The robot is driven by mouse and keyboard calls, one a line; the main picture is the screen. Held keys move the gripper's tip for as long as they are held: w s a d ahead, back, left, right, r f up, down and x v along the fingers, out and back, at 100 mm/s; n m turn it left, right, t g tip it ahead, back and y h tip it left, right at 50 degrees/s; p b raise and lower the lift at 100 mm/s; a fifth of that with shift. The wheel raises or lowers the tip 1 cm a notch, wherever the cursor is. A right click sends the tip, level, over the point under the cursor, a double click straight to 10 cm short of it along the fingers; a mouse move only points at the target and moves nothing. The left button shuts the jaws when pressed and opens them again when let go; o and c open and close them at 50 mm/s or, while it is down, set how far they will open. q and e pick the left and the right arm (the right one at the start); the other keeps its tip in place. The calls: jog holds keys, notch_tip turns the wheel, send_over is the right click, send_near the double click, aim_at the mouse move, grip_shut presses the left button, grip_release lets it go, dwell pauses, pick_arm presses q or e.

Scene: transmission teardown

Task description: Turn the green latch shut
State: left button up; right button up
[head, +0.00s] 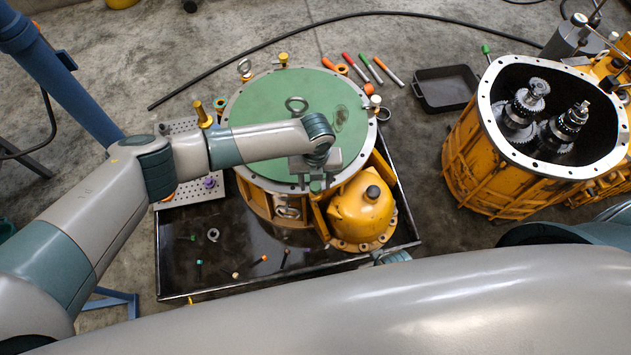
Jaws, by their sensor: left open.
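A green round lid (265,110) covers the yellow housing (256,200) in the middle, with a metal ring standing on it. My left gripper (316,186) is open over the lid's near rim, its fingers pointing down; I cannot tell whether it touches anything. I cannot make out the green latch for certain; the gripper and wrist cover part of the near rim. A metal clasp-like part (288,210) sits on the housing's near side, just left of and below the gripper.
The housing stands in a black tray (185,280) with loose bolts. A yellow dome (362,207) bulges close at right. An open yellow housing (465,165) with gears stands further right, with a green-knobbed pin (485,49) behind it. Coloured markers and a small black bin (446,88) lie behind.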

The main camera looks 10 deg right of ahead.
pick_arm(q)
jog(key=shift+f, duration=0.3)
jog(key=shift+c, duration=0.7)
jog(key=c, duration=0.9)
